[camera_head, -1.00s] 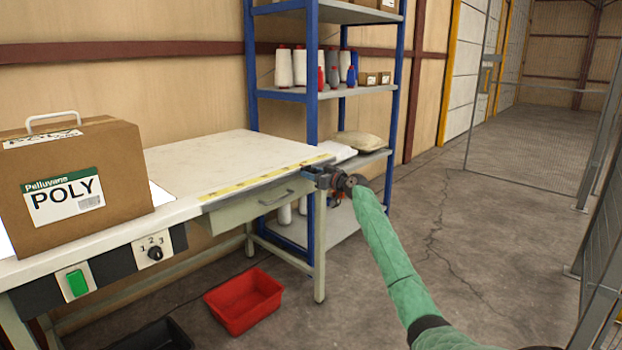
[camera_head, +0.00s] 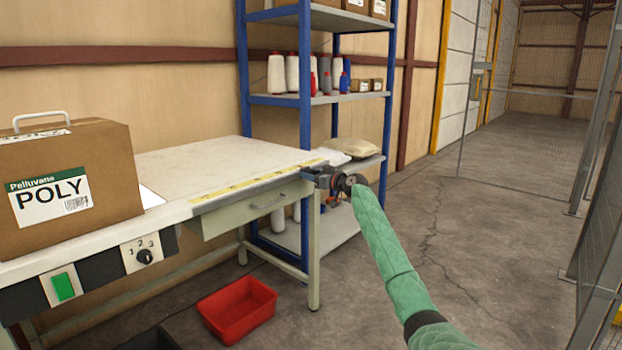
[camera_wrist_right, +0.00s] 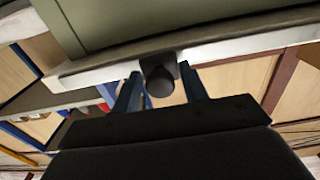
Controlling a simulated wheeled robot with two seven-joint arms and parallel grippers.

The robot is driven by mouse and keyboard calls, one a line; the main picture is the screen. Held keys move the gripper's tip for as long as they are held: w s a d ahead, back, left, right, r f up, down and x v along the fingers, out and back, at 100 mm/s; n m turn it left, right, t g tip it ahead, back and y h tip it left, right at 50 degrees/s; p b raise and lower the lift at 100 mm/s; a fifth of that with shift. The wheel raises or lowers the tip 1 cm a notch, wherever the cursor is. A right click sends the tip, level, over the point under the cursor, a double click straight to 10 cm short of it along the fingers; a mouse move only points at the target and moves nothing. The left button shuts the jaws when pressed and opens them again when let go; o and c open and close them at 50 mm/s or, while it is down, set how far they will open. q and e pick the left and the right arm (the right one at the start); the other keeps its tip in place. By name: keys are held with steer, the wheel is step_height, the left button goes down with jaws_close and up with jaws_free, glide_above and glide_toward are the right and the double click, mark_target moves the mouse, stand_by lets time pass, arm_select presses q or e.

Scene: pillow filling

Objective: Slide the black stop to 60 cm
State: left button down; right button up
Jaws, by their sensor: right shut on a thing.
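The yellow measuring tape (camera_head: 245,184) runs along the front edge of the white table (camera_head: 205,160). My right gripper (camera_head: 318,174) is at the right end of that edge, by the tape's end. In the right wrist view the black stop (camera_wrist_right: 158,75) is a dark round knob between the two fingers of my right gripper (camera_wrist_right: 160,88), against the table's pale edge. The gripper is shut on it. In the head view the gripper hides the stop, and the scale's numbers are too small to read. My left gripper is not in view.
A cardboard POLY box (camera_head: 65,180) stands on the table's left part. A red bin (camera_head: 238,310) is on the floor. A blue-framed shelf (camera_head: 305,100) stands behind the table's right end.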

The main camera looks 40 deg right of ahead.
steer(key=shift+d, duration=0.1)
stand_by(0.5)
steer(key=o, duration=1)
steer(key=shift+o, duration=0.2)
steer(key=shift+s, duration=0.1)
steer(key=s, duration=0.7)
steer(key=shift+s+d, duration=0.3)
